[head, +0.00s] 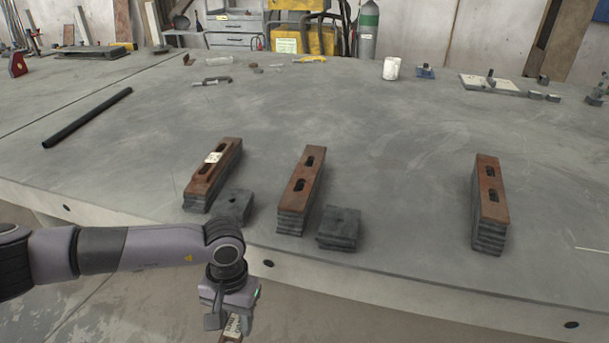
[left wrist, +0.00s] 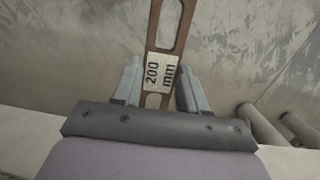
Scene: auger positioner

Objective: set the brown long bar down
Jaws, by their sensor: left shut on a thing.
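My left gripper (head: 234,306) is in front of the table's front edge, pointing down. It is shut on a brown long bar (left wrist: 154,35) with a slot and a white "200 mm" label. In the left wrist view the bar passes between both fingers (left wrist: 160,75). In the head view only the label end shows, at the bottom edge of the picture; the rest is hidden or cut off. The bar is held clear of the table (head: 400,150). My right gripper does not show.
Three stacks of long dark bars topped with brown slotted bars stand near the front edge: left (head: 228,163), middle (head: 292,213), right (head: 483,184). Dark square blocks (head: 339,226) sit beside them. A black rod (head: 90,116) lies at left. Wide free room lies between middle and right stacks.

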